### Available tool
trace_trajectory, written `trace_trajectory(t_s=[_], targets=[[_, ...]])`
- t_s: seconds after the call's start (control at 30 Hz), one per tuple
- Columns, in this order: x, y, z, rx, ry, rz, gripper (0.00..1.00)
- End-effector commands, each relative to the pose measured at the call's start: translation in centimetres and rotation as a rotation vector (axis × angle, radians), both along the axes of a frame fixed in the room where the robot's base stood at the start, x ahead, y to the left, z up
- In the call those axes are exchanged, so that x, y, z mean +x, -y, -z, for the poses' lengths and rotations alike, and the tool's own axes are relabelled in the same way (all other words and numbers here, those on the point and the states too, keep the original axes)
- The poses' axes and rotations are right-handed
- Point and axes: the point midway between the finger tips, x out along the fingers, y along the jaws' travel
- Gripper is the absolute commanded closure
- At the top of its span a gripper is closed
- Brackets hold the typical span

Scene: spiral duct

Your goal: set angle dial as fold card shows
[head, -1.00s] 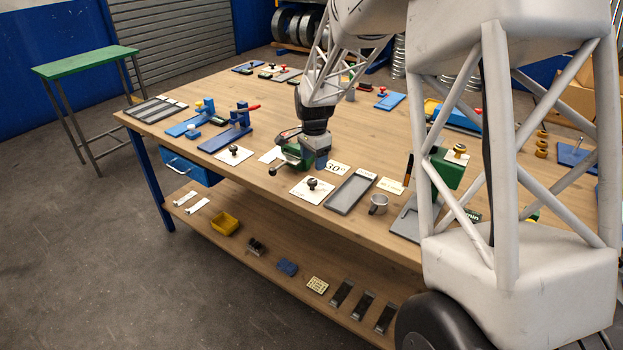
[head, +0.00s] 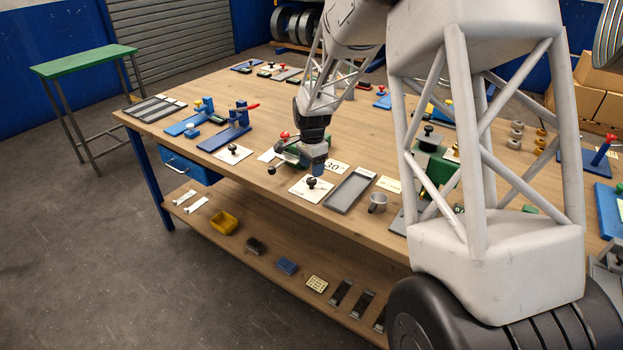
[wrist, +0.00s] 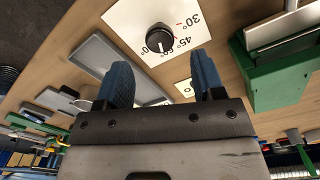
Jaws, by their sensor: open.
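The angle dial is a white plate (wrist: 128,17) with a black round knob (wrist: 160,38). Printed angles 30°, 45° and 60° show around the knob; a pale mark is on its lower side, close to the 60°, but I cannot read it surely. In the head view the dial plate (head: 299,189) lies at the table's front edge. A card reading 30° (head: 335,167) is right behind it; only part of a small card (wrist: 184,88) shows between my fingers. My gripper (head: 317,172) is open and empty above the dial, blue fingers apart (wrist: 161,64), not touching the knob.
A green block with a metal lever (wrist: 280,82) stands close beside the dial. A grey tray (head: 350,192) lies right of the dial, with a metal mug (head: 378,203) beyond. Another knob plate (head: 233,154) lies to the left.

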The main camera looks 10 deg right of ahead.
Motion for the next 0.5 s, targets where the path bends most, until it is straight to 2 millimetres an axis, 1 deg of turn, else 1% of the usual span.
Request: trace_trajectory(t_s=[0.03,0.2,0.4,0.5], targets=[[0.0,0.0,0.7,0.000,-0.002,0.000,0.38],[0.0,0.0,2.8,0.000,-0.002,0.000,0.38],[0.0,0.0,4.5,0.000,-0.001,0.000,0.38],[0.0,0.0,5.0,0.000,-0.001,0.000,0.38]])
